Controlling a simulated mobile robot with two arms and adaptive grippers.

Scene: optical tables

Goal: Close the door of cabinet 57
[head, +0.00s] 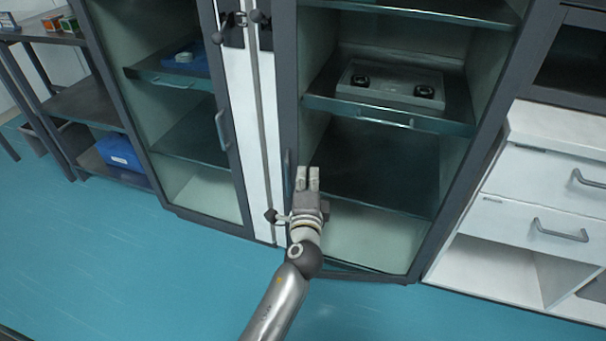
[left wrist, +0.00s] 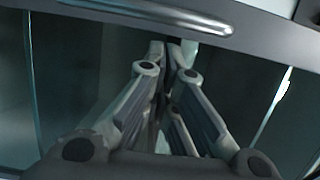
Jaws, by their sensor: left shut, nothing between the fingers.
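Two tall, dark-framed glass cabinets stand side by side; no number 57 is readable. The right cabinet (head: 432,235) has its glazed front before me, with a slim handle at its left edge. I cannot tell whether its door is fully closed. The left cabinet (head: 226,190) has an upright handle (head: 220,130). My left gripper (head: 307,172) is shut and empty in front of the lower left part of the right cabinet; contact is unclear. In the left wrist view, its closed fingers (left wrist: 172,55) point toward a grey bar with a long handle (left wrist: 150,14).
A white drawer unit (head: 545,190) stands at the right. An open dark rack (head: 85,100) with a blue box (head: 122,152) is at the left. A tray (head: 400,84) sits on the right cabinet's shelf. The blue floor (head: 130,265) in front is clear.

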